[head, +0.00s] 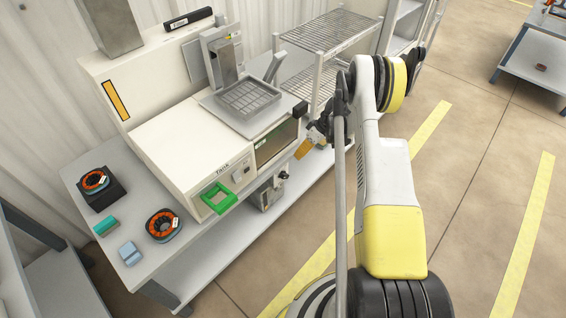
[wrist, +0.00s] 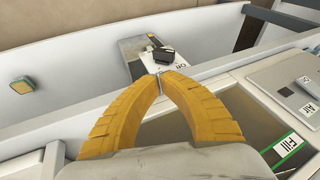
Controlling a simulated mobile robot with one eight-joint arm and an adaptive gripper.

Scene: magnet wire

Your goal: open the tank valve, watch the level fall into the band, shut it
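Below hangs a grey fitting (head: 270,193) with a black knob. In the wrist view a black handle (wrist: 163,54) sits on a grey block with a white label, just beyond my fingertips. My gripper (head: 303,149) is at the machine's front right; its yellow fingers (wrist: 161,76) meet at the tips, with nothing seen between them. I cannot read the liquid level.
A wire basket (head: 249,97) sits on top. Wound orange-and-black coils (head: 164,225), a teal block (head: 105,225) and a blue block (head: 130,253) lie on the bench's left. A wire rack (head: 330,31) stands behind.

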